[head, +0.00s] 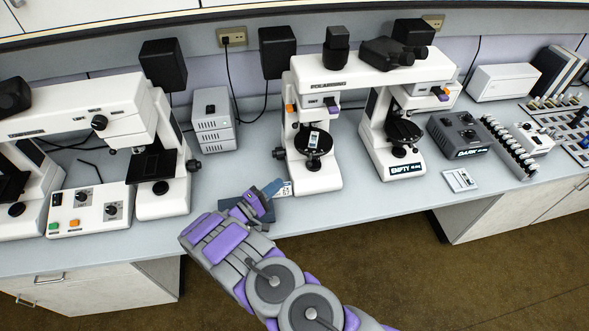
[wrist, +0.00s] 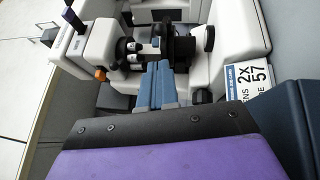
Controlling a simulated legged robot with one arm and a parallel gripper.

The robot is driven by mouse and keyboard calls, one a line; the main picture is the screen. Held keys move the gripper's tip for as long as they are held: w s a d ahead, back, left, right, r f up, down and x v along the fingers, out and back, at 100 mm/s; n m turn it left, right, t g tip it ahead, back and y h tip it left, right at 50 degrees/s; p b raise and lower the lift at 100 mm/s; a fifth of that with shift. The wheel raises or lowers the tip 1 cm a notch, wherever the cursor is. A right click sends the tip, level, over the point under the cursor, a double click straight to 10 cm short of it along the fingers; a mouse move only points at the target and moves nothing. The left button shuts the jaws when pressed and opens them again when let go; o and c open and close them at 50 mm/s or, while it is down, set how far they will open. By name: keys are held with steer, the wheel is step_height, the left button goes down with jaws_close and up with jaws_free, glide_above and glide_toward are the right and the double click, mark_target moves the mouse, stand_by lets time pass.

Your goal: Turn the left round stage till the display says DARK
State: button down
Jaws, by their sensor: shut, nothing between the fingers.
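The left round stage (head: 314,142) is a dark disc on the left part of the white twin microscope (head: 313,180), with a small pale slide on it. In the wrist view, dark microscope parts (wrist: 183,48) lie just beyond my fingertips; I cannot tell where the stage's rim is there. My gripper (head: 274,187) has blue fingers, shut and empty, also seen in the wrist view (wrist: 164,68). It is in front and to the left of the stage, apart from it in the head view. The display (head: 473,153) on the grey knob box appears to read DARK.
A plate (head: 405,170) under the right round stage (head: 404,131) reads EMPTY. Another microscope (head: 160,195) stands at the left. The bench front is fairly clear.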

steer(key=b+x, duration=0.1)
steer(key=x, duration=0.8)
steer(key=shift+w+f, duration=0.15)
steer(key=shift+w, duration=0.15)
steer(key=shift+d, duration=0.1)
